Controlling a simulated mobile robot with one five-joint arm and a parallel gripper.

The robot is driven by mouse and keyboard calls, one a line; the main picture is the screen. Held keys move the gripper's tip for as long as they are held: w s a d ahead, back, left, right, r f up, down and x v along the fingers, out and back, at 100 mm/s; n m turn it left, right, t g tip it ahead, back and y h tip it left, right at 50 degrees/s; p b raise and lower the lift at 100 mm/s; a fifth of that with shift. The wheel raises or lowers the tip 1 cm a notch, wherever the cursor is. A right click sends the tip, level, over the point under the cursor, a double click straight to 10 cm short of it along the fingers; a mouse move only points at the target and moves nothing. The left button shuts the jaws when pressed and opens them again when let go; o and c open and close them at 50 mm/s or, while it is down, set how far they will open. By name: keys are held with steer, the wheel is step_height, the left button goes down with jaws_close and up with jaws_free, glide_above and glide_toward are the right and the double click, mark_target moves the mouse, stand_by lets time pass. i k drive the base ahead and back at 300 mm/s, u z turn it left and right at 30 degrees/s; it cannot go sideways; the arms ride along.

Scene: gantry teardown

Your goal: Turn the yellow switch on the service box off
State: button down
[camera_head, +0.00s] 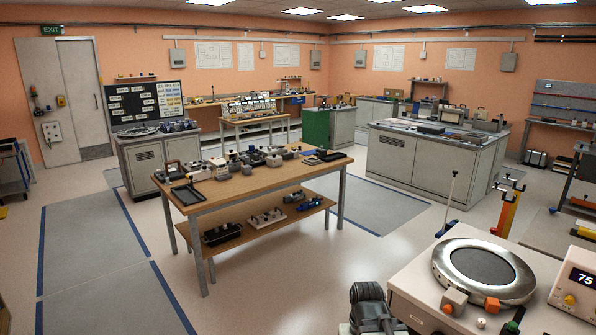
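A small yellow unit (61,101) sits on the grey panel beside the door, on the far left wall. It may be the yellow switch, but it is too small to tell its position. Below it is a pale box (51,132) with several small dark controls, which may be the service box. A dark grey jointed part (371,308) at the bottom edge, right of the middle, seems to be my folded arm and gripper. It is far across the room from the panel. Its fingers cannot be made out.
A wooden table (253,182) with parts stands mid-room. A grey cabinet (140,165) stands before the far left wall. A bench with a round device (484,268) and a display unit (577,285) is close at right. Floor (85,235) at left is open.

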mark_target(569, 300)
steer(key=z, duration=0.4)
steer(key=k, duration=1.15)
steer(key=z, duration=0.55)
steer(key=i, duration=1.3)
steer(key=z, duration=0.75)
